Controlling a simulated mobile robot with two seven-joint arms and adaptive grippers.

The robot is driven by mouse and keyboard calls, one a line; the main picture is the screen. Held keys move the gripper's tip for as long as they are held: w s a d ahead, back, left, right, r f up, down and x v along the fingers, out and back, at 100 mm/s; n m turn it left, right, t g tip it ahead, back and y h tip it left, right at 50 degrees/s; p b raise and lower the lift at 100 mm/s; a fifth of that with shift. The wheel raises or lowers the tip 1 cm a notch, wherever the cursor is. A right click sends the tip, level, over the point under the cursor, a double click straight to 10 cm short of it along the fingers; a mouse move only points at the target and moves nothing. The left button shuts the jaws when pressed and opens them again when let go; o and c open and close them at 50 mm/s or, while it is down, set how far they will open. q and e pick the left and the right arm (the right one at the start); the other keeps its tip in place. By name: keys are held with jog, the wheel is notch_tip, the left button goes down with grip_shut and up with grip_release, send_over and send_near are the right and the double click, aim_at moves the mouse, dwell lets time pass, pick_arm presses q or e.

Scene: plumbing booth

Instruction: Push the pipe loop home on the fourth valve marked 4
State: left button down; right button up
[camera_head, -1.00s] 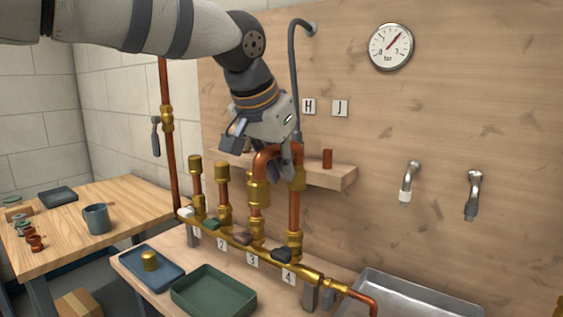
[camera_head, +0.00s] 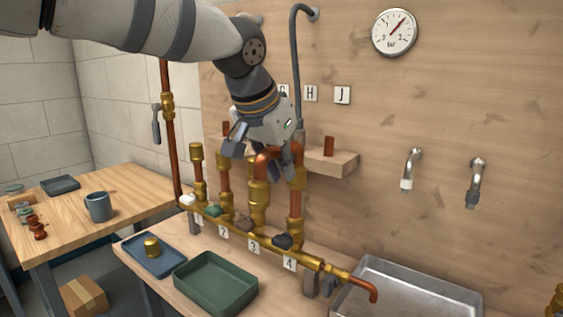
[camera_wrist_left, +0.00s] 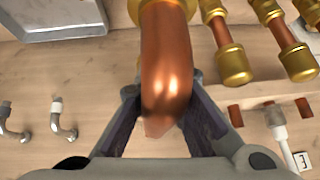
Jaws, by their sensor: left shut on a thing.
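The copper pipe loop (camera_head: 265,157) is an upside-down U bridging the third and fourth risers of the brass manifold. Its bend also fills the middle of the left wrist view (camera_wrist_left: 166,65). My left gripper (camera_head: 284,165) comes down from above and is shut on the loop, with a finger on each side of the pipe. The valve marked 4 (camera_head: 289,263) is at the right end of the row, with a dark handle (camera_head: 283,241). The loop's right leg (camera_head: 296,205) stands upright above it. Part of the loop's top is hidden by the gripper. My right gripper is not in view.
A green tray (camera_head: 215,306) and a blue tray (camera_head: 140,262) with a brass cap lie in front of the manifold. A metal sink (camera_head: 375,268) is at the right. A wooden shelf (camera_head: 335,164) is close behind the gripper. A grey hose hangs above.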

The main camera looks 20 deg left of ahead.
pick_arm(q)
jog(key=shift+f, duration=0.3)
jog(key=shift+d+f, duration=0.1)
jog(key=c, duration=1.6)
grip_release()
jog(key=shift+s, duration=0.1)
jog(key=v, duration=1.2)
notch_tip(320, 180, up, 6)
